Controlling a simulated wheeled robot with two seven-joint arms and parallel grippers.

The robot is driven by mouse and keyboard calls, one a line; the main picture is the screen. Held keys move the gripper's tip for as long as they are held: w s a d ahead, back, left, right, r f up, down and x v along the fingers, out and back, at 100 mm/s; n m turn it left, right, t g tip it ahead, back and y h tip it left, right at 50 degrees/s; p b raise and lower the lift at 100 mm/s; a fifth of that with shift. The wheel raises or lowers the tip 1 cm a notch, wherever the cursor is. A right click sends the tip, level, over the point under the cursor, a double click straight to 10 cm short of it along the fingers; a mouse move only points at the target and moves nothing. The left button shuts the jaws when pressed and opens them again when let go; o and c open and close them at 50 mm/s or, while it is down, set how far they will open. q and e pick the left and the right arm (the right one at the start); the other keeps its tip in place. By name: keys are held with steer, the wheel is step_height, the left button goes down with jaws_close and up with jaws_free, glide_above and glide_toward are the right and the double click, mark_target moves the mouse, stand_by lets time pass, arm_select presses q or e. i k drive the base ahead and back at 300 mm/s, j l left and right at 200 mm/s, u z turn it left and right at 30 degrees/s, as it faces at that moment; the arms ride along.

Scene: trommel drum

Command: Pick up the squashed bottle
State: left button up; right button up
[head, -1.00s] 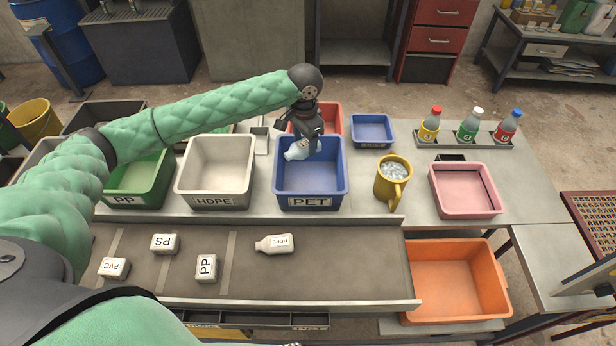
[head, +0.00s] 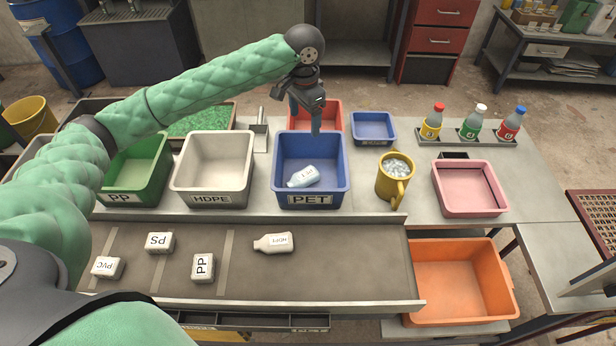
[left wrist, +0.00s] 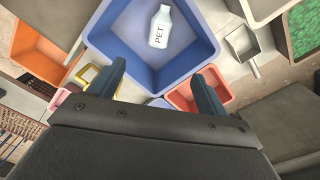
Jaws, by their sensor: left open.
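A pale blue-white bottle (head: 303,177) lies on its side inside the blue PET bin (head: 311,201). In the left wrist view the bottle (left wrist: 159,27) shows its PET label; how squashed it is cannot be told. My left gripper (head: 304,118) hangs above the far edge of the PET bin, open and empty, apart from the bottle. Its two fingers (left wrist: 157,72) are spread in the left wrist view, with the bottle beyond them. My right gripper is not in view.
A white HDPE bottle (head: 273,242) and PP (head: 203,268), PS (head: 160,243) and PVC (head: 107,267) blocks lie on the conveyor (head: 330,270). The HDPE bin (head: 212,199) stands left of the PET bin, a yellow mug (head: 393,187) right. A red bin (head: 325,105) is behind.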

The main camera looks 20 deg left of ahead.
mark_target(273, 244)
steer(key=k, duration=2)
